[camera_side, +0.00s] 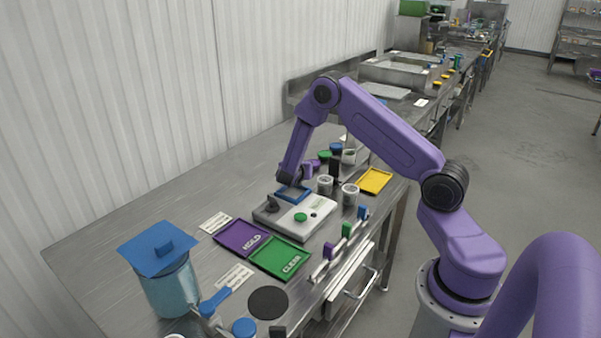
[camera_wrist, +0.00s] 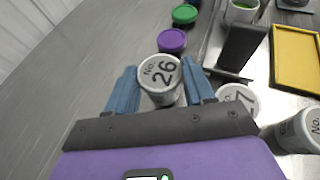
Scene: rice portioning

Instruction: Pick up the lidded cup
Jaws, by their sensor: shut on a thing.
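My gripper (camera_wrist: 160,84) has its two blue fingers shut on a lidded cup (camera_wrist: 160,73), one finger on each side. The cup is whitish, and its round pale lid reads "No. 26" in the wrist view. Another lidded cup (camera_wrist: 237,98), partly hidden and marked 7, is just right of the right finger. A further lidded cup (camera_wrist: 301,130) stands at the lower right.
Purple (camera_wrist: 172,40) and green (camera_wrist: 184,14) round lids lie beyond the held cup. A dark upright block (camera_wrist: 240,47) and a yellow tray (camera_wrist: 274,60) are to the right. In the side view a scale-like unit (camera_side: 279,223) sits in front of my gripper. Bare bench lies left.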

